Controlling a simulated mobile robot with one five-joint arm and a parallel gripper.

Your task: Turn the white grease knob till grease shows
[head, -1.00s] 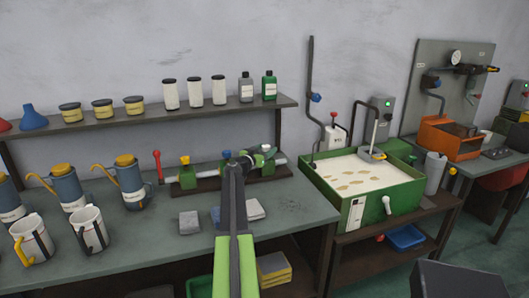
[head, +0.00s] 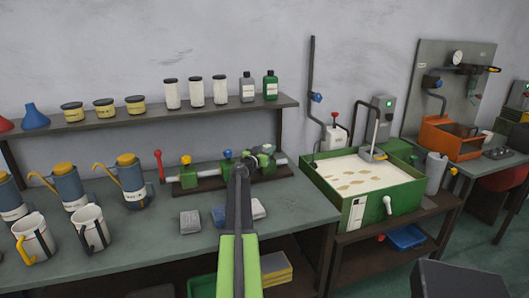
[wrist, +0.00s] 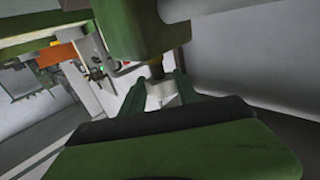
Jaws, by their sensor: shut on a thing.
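The white knob (wrist: 162,94) shows in the wrist view between the two fingers of my gripper (wrist: 160,88), which are shut on it. A short dark stem with a yellowish patch joins the knob to a green block (wrist: 140,28); I cannot tell whether that patch is grease. In the head view my gripper (head: 252,160) is at the right part of the valve row on the bench and hides the white knob. A yellow knob (head: 186,160) and a blue knob (head: 227,153) stand on the same row to the left.
A red-handled lever (head: 158,165) stands at the row's left end. Blue oil cans (head: 130,180) and white jugs (head: 90,232) stand on the left of the bench. Grey blocks (head: 190,222) lie in front of the row. A green tank (head: 350,205) stands right. A shelf (head: 150,117) runs above.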

